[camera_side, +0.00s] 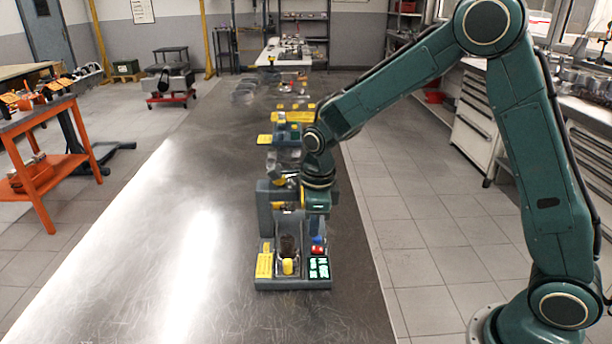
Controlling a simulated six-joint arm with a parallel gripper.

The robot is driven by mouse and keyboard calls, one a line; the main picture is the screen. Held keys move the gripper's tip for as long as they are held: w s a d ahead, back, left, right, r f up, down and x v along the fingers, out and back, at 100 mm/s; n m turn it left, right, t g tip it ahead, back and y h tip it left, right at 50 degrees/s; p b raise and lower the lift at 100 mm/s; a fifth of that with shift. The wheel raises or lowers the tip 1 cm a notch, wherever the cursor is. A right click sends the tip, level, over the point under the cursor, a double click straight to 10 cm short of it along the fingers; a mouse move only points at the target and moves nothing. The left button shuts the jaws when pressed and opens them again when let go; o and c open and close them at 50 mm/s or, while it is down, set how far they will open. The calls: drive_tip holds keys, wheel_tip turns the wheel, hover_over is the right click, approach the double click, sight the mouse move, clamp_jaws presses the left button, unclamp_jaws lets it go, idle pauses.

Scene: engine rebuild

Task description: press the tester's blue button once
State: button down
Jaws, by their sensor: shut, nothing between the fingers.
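The tester (265,284) is a grey unit on the metal bench, with a yellow label plate, a yellow knob and a small dark screen with green readouts. A red button (318,250) sits at its right side. The small blue button (317,239) shows just behind the red one. My gripper (317,219) points down over the right part of the tester, shut and empty. It is small here, and I cannot tell whether its tips touch the blue button. A dark cylindrical part (288,246) stands in the tester's middle.
Grey upright posts (265,213) of the fixture rise close to my gripper on the left. More yellow and grey stations (293,117) stand farther back along the bench. The bench (150,240) left of the tester is clear. An orange cart (60,165) stands at the far left.

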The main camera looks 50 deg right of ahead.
sight(320, 238)
drive_tip(key=shift+s+d+f+g, duration=0.15)
drive_tip(key=shift+s+f, duration=0.1)
drive_tip(key=shift+f, duration=0.3)
drive_tip(key=shift+s+f+g, duration=0.1)
drive_tip(key=shift+s+f, duration=0.2)
drive_tip(key=shift+f, duration=0.3)
drive_tip(key=shift+s+d+f+g, duration=0.15)
drive_tip(key=shift+s+f, duration=0.1)
drive_tip(key=shift+f, duration=0.3)
drive_tip(key=shift+a+r, duration=0.1)
drive_tip(key=shift+r, duration=0.1)
drive_tip(key=shift+w+a+r, duration=0.1)
drive_tip(key=shift+w+r, duration=0.1)
drive_tip(key=shift+r, duration=1.25)
drive_tip(key=shift+w+r, duration=0.2)
drive_tip(key=shift+r, duration=1.25)
